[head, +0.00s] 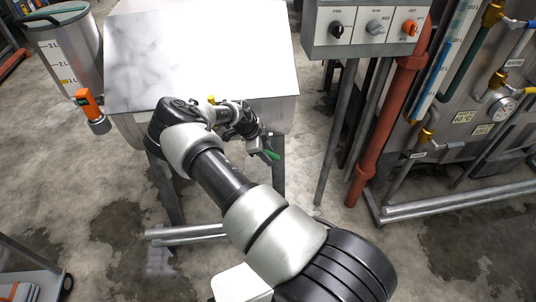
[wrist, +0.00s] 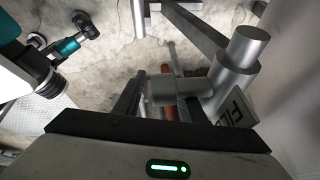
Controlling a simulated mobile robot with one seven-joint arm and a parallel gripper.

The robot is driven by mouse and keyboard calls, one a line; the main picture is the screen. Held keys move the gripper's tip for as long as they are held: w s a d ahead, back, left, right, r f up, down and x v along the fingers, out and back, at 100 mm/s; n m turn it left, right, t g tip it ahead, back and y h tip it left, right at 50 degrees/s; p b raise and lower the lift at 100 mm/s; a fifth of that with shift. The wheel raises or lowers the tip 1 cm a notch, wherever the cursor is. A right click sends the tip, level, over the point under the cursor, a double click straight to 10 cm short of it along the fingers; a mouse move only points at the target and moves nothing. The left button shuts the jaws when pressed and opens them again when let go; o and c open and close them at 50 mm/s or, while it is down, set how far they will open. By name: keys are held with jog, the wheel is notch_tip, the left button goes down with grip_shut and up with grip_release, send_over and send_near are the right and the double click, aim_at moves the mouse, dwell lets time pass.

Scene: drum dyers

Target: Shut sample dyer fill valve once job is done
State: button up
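The sample dyer appears to be the steel tank with a pale flat lid (head: 200,50), standing on legs; I read no name on it. My gripper (head: 264,147) is by the tank's lower front right side, beyond my arm. In the wrist view my gripper (wrist: 158,102) has its dark fingers apart. A grey metal pipe with a short side stub (wrist: 170,91) crosses in front of them; I cannot tell if they touch it. A plate with partly hidden letters, perhaps "FILL" (wrist: 238,112), sits beside the pipe. The valve's handle and its position are not clear.
A control box with several knobs (head: 370,27) stands at the back right, beside a red pipe (head: 385,120) and a panel of pipes and gauges. An orange-handled fitting (head: 88,103) is left of the tank. A cart corner (head: 30,270) is at lower left.

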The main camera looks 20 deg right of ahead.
jog(key=shift+c, duration=0.2)
grip_shut()
jog(key=shift+f, duration=0.1)
jog(key=y+b, duration=0.1)
jog(key=a+f+t+y+b, duration=0.1)
jog(key=y+b, duration=0.1)
jog(key=shift+w, duration=0.1)
jog(key=shift+w+a+f+t+y+b, duration=0.1)
jog(key=shift+a+t+y+b, duration=0.25)
jog(key=shift+y+b, duration=0.65)
jog(key=shift+w+a+f+t+y+b, duration=0.1)
jog(key=shift+a+t+y+b, duration=0.1)
jog(key=shift+a+y+b, duration=0.75)
jog(key=shift+w+a+t+y+b, duration=0.1)
jog(key=shift+t+y+b, duration=0.15)
jog(key=shift+y+b, duration=0.75)
jog(key=shift+y, duration=0.35)
